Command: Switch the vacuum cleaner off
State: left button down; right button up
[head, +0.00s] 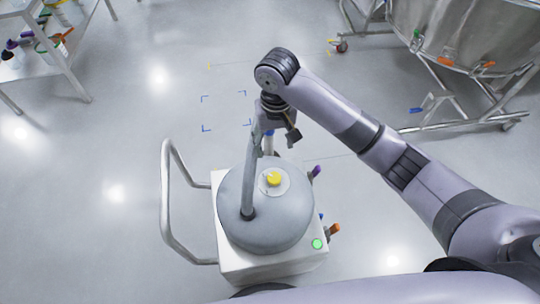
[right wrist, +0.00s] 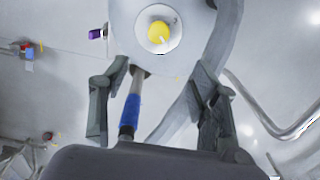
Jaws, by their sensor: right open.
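The vacuum cleaner (head: 265,231) stands below the middle of the head view. It has a white square base, a grey dome and a yellow knob (head: 273,179) on a pale disc on top. A green round button (head: 317,244) is on the base's near right corner. My right gripper (head: 276,130) is open beyond and above the dome. In the right wrist view, the yellow knob (right wrist: 159,33) shows beyond the open fingers (right wrist: 160,75). A blue-sleeved metal rod (right wrist: 130,115) appears between the fingers; contact cannot be told. My left gripper is not in view.
A bent metal push handle (head: 167,200) is on the cleaner's left, and a grey hose (head: 252,170) rises from the dome. A steel vessel on a wheeled frame (head: 465,35) stands back right. A metal shelf (head: 60,50) stands back left. The floor between is open.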

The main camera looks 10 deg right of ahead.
aim_at(274, 177)
notch_tip(274, 177, down, 15)
jog(key=shift+s+d+f+b, duration=0.1)
jog(key=shift+b, duration=0.45)
jog(key=shift+f, duration=0.55)
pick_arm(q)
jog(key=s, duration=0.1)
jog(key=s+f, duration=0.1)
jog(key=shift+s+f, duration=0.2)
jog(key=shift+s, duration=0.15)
pick_arm(e)
jog(key=shift+f, duration=0.1)
jog(key=shift+c, duration=0.2)
jog(key=c, duration=1.1)
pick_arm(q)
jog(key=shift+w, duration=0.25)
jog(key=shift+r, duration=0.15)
